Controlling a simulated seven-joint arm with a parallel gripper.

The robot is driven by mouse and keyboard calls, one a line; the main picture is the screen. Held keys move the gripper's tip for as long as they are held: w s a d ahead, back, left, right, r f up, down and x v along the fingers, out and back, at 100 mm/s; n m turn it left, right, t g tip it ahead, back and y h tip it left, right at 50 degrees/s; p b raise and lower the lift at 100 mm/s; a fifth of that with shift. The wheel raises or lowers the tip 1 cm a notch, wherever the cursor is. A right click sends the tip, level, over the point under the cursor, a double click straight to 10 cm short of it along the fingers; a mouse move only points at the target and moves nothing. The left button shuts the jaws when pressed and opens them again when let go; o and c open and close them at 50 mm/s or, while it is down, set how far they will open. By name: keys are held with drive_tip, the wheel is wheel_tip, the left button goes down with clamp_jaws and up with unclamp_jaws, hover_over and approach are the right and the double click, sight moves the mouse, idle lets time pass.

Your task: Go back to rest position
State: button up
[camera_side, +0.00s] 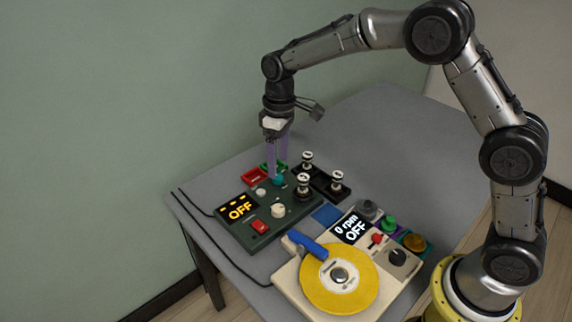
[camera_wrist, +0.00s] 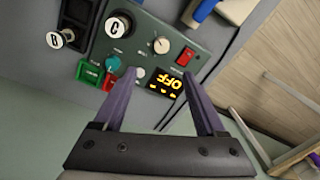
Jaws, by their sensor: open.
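My gripper (camera_side: 278,162) is open and empty, its purple fingers pointing down above the back part of a dark green control box. In the wrist view my gripper (camera_wrist: 166,85) shows its two fingers spread apart over the green box (camera_wrist: 178,38). The box (camera_side: 262,233) has a display reading OFF (camera_side: 240,210), a red switch (camera_side: 260,226), a cream knob (camera_side: 278,210) and a teal knob (camera_side: 278,180). From the side, the fingertips appear close to the teal knob; I cannot tell the exact gap. The wrist view shows nothing between the fingers.
A cream machine with a yellow disc (camera_side: 338,279), a blue handle (camera_side: 306,245) and a display reading 0 rpm OFF (camera_side: 350,228) stands at the front. The grey table (camera_side: 395,130) is clear at the back right.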

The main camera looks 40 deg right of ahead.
drive_tip(key=s+d+r+m+t, duration=0.1)
drive_tip(key=s+d+r+t, duration=0.15)
drive_tip(key=s+r, duration=0.45)
drive_tip(key=s+d+r+t, duration=0.2)
drive_tip(key=s+d+r, duration=0.15)
drive_tip(key=r, duration=0.75)
drive_tip(key=s+d+m+t, duration=0.1)
drive_tip(key=s+d+m, duration=0.1)
drive_tip(key=s, duration=1.1)
drive_tip(key=s+f+m, duration=0.2)
drive_tip(key=s+f, duration=0.3)
drive_tip(key=s, duration=0.2)
drive_tip(key=shift+s+d+f+h, duration=0.3)
drive_tip(key=shift+s+d+f, duration=0.05)
drive_tip(key=shift+f, duration=0.05)
